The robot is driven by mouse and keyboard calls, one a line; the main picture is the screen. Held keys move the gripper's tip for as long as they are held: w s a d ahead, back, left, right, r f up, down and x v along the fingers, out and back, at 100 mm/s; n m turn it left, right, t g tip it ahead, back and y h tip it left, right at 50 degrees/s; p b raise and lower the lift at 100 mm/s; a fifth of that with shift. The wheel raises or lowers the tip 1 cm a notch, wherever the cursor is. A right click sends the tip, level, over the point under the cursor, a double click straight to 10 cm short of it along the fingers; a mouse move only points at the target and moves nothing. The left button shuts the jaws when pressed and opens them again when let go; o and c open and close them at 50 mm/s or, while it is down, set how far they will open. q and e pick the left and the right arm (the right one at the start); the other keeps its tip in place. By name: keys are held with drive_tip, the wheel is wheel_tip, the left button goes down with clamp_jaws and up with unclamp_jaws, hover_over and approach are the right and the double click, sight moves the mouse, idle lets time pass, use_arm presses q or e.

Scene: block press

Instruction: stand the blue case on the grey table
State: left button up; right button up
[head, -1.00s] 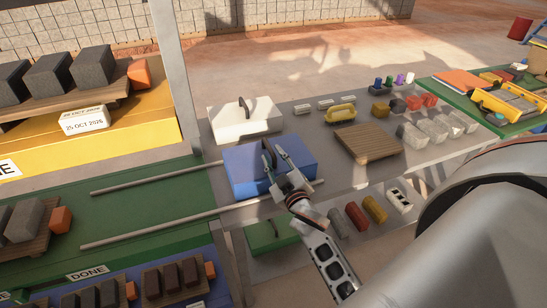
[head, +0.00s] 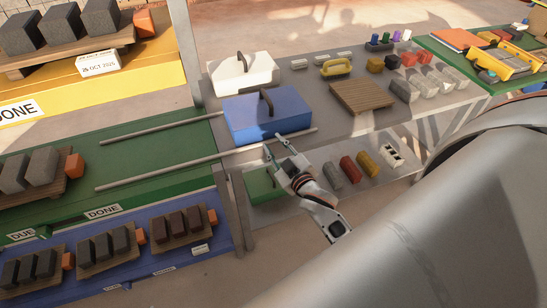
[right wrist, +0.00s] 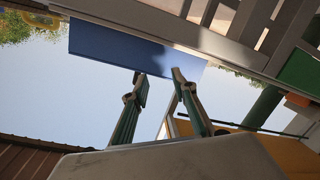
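The blue case (head: 262,122) is on the grey table (head: 310,92) near its front edge, with its dark handle (head: 266,103) upward. Its blue side also shows in the right wrist view (right wrist: 125,52). I cannot tell whether it overhangs the edge. My right gripper (head: 276,141) is in front of the case and lower than its handle, apart from the handle. Its two fingers are spread with nothing between them, as the right wrist view (right wrist: 160,77) also shows. My left gripper is out of view.
A white case (head: 232,80) stands behind the blue one. A wooden pallet (head: 362,97) and a yellow-handled tool (head: 336,68) lie to the right. Two grey rods (head: 150,174) run left over the green table. A lower shelf holds coloured blocks (head: 350,168).

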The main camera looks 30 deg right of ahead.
drive_tip(key=s+a+f+g+y, duration=0.2)
drive_tip(key=s+a+f, duration=0.5)
drive_tip(key=s, duration=0.3)
drive_tip(key=s+a+f+g+y, duration=0.3)
drive_tip(key=s+a+f, duration=0.4)
drive_tip(key=s, duration=0.3)
drive_tip(key=shift+s+a+f, duration=0.2)
